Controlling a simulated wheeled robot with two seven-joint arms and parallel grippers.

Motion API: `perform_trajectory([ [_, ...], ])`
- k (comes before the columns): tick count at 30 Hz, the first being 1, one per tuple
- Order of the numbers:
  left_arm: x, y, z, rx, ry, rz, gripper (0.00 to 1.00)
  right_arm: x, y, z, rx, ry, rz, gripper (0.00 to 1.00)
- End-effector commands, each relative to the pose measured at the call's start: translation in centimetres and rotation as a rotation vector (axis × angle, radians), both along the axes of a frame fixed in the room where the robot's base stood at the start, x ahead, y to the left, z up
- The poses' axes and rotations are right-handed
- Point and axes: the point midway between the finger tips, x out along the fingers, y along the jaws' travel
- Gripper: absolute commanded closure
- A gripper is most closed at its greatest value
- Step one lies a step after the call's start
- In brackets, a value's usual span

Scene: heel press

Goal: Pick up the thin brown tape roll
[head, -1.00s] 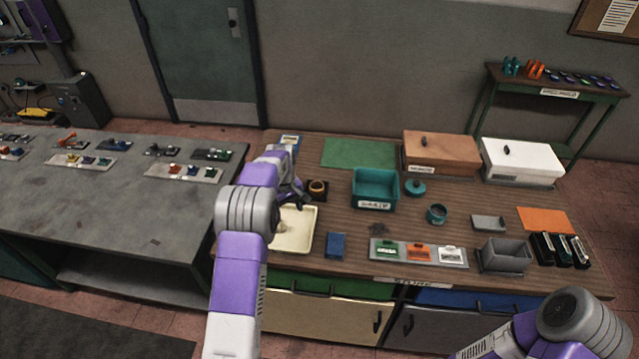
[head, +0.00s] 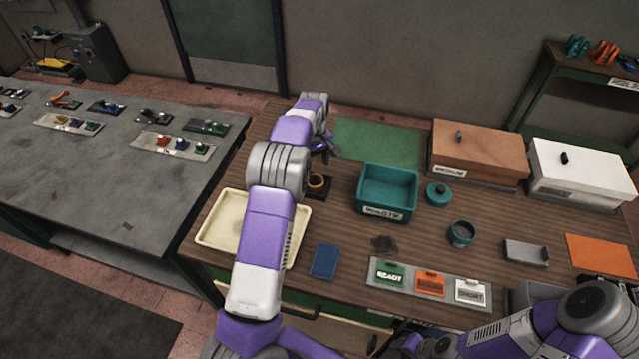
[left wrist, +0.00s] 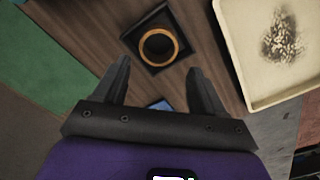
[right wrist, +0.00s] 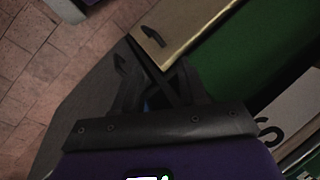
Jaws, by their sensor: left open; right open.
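The brown tape roll (head: 316,187) sits on a small black square holder (head: 327,192) near the left side of the wooden table. In the left wrist view the roll (left wrist: 176,48) is an orange-brown ring with a dark centre, on the black holder (left wrist: 184,62). My left gripper (head: 328,149) is open and empty above the table, just behind the roll in the head view. In the left wrist view its fingers (left wrist: 158,77) are spread, with the roll beyond the tips. My right gripper (right wrist: 157,85) is open and empty, near the drawer fronts, away from the roll.
A cream tray (head: 212,232) lies left of the roll, partly behind my left arm. A teal bin (head: 388,190) stands to its right, a green mat (head: 378,141) behind. A blue block (head: 325,261) lies in front. Lidded boxes (head: 478,150) stand farther right.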

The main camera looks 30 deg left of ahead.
Motion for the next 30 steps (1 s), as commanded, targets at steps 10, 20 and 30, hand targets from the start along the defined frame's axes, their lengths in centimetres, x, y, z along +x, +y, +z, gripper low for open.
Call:
perform_trajectory([
  [10,-0.1,0.0,-3.7,-0.001,0.003,-0.001,0.30,0.1,0.0,-0.3,0.000,-0.002,0.000,0.57],
  [20,-0.1,0.2,-7.7,0.000,0.001,-0.001,0.30,0.1,0.0,-0.4,0.000,-0.002,0.000,0.57],
  [30,-0.1,0.2,-7.8,0.000,0.000,-0.001,0.46,0.1,0.0,-0.4,0.000,-0.002,-0.001,0.57],
])
